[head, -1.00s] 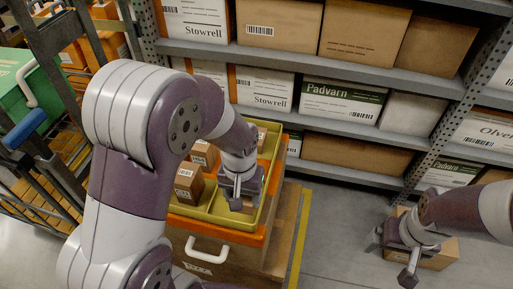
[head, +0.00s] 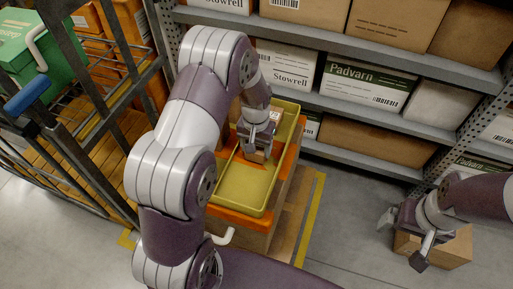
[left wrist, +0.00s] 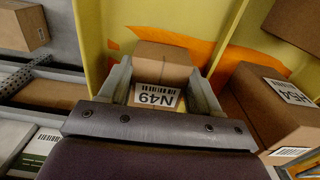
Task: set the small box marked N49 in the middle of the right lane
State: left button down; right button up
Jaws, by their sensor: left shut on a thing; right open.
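The small box marked N49 (left wrist: 158,97) sits between the two fingers of my left gripper (left wrist: 165,85) in the left wrist view, its label upside down. In the head view my left gripper (head: 258,150) is shut on this brown box (head: 257,156) over the yellow tray (head: 262,207). Bare yellow tray floor shows in front of it. Whether the box touches the tray floor I cannot tell. My arm hides the tray's left part. My right gripper (head: 408,238) is open and empty, over a carton at the right.
Another labelled brown box (left wrist: 268,110) lies close to the right finger in the left wrist view. The tray rests on an orange-topped stand (head: 283,175). A shelf rack (head: 390,125) with cartons stands behind. A cage trolley (head: 95,130) stands left. The carton (head: 450,248) is on the floor.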

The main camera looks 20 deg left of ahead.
pick_arm(q)
jog(key=shift+w+f, duration=0.15)
jog(key=shift+f, duration=0.2)
jog(key=shift+c, duration=1.1)
grip_release()
jog(key=shift+f, duration=0.15)
notch_tip(320, 180, up, 13)
jog(key=s+p, duration=0.1)
jog(key=p, duration=0.1)
jog(key=s+d, duration=0.1)
jog(key=s, duration=0.6)
jog(key=s+d+r+m+t, duration=0.1)
jog(key=s+d, duration=0.1)
jog(key=s, duration=0.5)
jog(key=shift+s+d+r, duration=0.2)
jog(key=shift+s+d, duration=0.05)
jog(key=shift+s, duration=0.05)
